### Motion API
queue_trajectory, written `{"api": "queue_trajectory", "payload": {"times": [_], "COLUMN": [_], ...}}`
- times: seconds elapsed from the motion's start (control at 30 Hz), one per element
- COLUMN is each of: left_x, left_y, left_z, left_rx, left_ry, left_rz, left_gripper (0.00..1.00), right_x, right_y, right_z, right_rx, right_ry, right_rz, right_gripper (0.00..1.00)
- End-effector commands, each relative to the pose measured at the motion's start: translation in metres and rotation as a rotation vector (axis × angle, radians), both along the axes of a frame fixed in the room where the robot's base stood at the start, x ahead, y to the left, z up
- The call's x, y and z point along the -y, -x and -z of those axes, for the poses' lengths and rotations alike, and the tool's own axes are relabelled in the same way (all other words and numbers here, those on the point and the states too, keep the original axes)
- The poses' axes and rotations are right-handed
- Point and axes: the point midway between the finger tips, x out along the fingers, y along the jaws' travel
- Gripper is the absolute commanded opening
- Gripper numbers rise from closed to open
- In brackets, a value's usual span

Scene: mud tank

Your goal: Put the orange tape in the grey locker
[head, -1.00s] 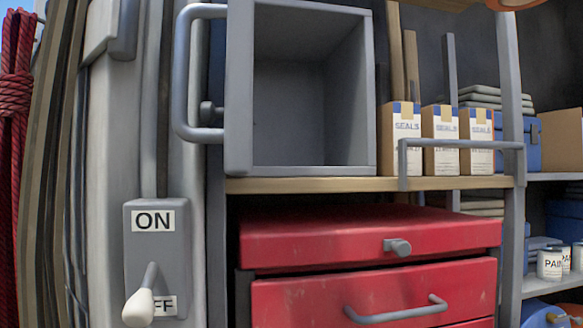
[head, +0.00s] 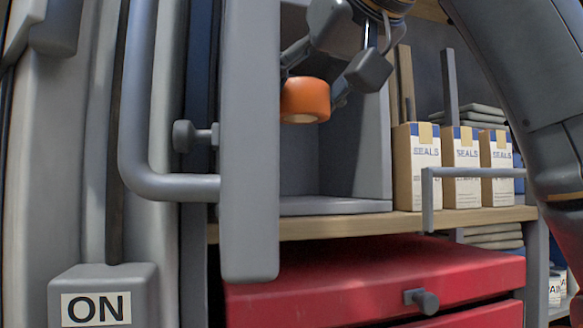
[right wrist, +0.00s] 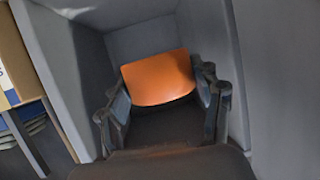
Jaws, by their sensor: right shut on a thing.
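The orange tape (head: 305,101) is a thick roll held in front of the open grey locker (head: 358,206) in the head view. My right gripper (head: 309,86) comes down from the upper right and is shut on the tape. In the right wrist view, the tape (right wrist: 158,78) sits between both fingers (right wrist: 161,95), with grey locker walls around and behind it. The tape is above the locker floor; how deep it is inside I cannot tell. The locker's door (head: 250,150) stands open on the left. The upper locker is partly hidden by my gripper. My left gripper is not in view.
Several SEALS boxes (head: 418,168) stand right of the locker on the wooden shelf (head: 450,218), behind a grey rail (head: 478,172). A red drawer cabinet (head: 340,275) is below. A thick door handle (head: 140,130) and an ON switch box (head: 98,297) are at left.

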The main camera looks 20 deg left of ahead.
Motion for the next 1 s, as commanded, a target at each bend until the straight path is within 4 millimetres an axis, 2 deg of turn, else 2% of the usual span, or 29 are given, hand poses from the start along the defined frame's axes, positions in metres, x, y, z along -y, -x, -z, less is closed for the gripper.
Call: {"api": "queue_trajectory", "payload": {"times": [0.03, 0.07, 0.1, 0.33, 0.57, 0.8, 1.0], "left_x": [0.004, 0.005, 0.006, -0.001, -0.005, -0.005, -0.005], "left_y": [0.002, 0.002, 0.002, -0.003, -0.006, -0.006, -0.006], "left_z": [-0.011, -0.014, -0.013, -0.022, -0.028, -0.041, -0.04], "left_rx": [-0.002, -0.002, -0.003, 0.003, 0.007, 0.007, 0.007], "left_ry": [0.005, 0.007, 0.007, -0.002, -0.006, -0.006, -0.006], "left_rz": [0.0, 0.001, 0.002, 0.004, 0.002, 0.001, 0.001], "left_gripper": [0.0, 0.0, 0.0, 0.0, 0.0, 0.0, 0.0], "right_x": [-0.007, -0.011, -0.014, -0.028, -0.034, -0.033, -0.033], "right_y": [-0.012, -0.018, -0.025, -0.049, -0.061, -0.059, -0.059], "right_z": [0.002, 0.005, 0.017, 0.052, 0.069, 0.093, 0.097], "right_rx": [-0.004, -0.005, -0.003, -0.001, 0.0, 0.001, 0.002], "right_ry": [0.002, 0.002, 0.002, 0.0, 0.001, 0.001, 0.0], "right_rz": [-0.001, -0.001, -0.002, -0.001, 0.0, 0.0, 0.001], "right_gripper": [0.32, 0.32, 0.32, 0.32, 0.32, 0.32, 0.32]}}
